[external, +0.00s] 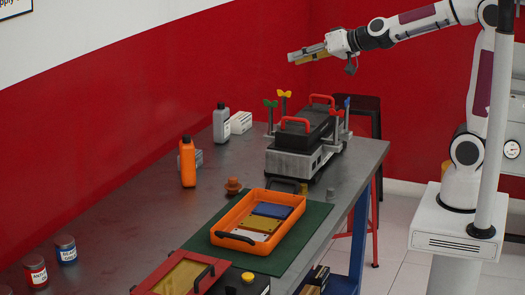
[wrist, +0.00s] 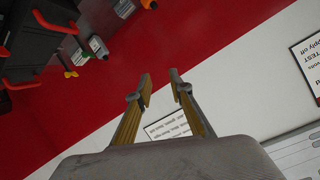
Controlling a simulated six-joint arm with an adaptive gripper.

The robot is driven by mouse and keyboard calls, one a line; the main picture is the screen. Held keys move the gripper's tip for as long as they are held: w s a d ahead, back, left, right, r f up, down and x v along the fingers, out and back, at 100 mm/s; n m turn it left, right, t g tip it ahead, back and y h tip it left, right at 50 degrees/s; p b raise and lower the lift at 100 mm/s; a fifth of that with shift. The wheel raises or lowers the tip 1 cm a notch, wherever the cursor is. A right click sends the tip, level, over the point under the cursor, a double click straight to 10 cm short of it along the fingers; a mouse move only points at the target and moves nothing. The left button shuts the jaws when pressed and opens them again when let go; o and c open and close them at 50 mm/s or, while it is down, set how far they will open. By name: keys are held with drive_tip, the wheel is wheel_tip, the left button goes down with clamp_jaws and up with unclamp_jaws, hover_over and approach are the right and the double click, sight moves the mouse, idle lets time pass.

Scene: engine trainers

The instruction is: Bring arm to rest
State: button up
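My gripper (external: 307,54) is raised high above the back of the workbench in the external view, pointing left, with the arm stretched out from its white base at the right. In the wrist view, its two yellow-sided fingers (wrist: 159,88) stand apart with nothing between them. The gripper touches nothing. Behind the fingers in the wrist view are the red and white wall and a wall sign (wrist: 167,126).
The grey workbench (external: 345,165) lies below. It carries an engine trainer (external: 293,160) with red handles, an orange tray (external: 218,238) on a green mat, an orange bottle (external: 187,163), a grey bottle (external: 221,124) and cans. A black stool (external: 362,102) stands behind. Space around the gripper is clear.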

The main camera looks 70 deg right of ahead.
drive_tip(key=s+a+f+n+g+y, duration=0.1)
drive_tip(key=s+a+f+n+g, duration=0.15)
drive_tip(key=s, duration=0.45)
drive_tip(key=s+a+f+n+g+y, duration=0.1)
drive_tip(key=s+a+f+n, duration=0.15)
drive_tip(key=s, duration=0.55)
drive_tip(key=s+d+f+g, duration=0.2)
drive_tip(key=s+f, duration=0.2)
drive_tip(key=s, duration=0.3)
drive_tip(key=s+d+f+g+h, duration=0.1)
drive_tip(key=s+f, duration=0.3)
drive_tip(key=s, duration=0.4)
drive_tip(key=shift+d+g+h, duration=0.3)
drive_tip(key=shift+d+g, duration=0.1)
drive_tip(key=shift+g, duration=0.25)
drive_tip(key=shift+d, duration=0.15)
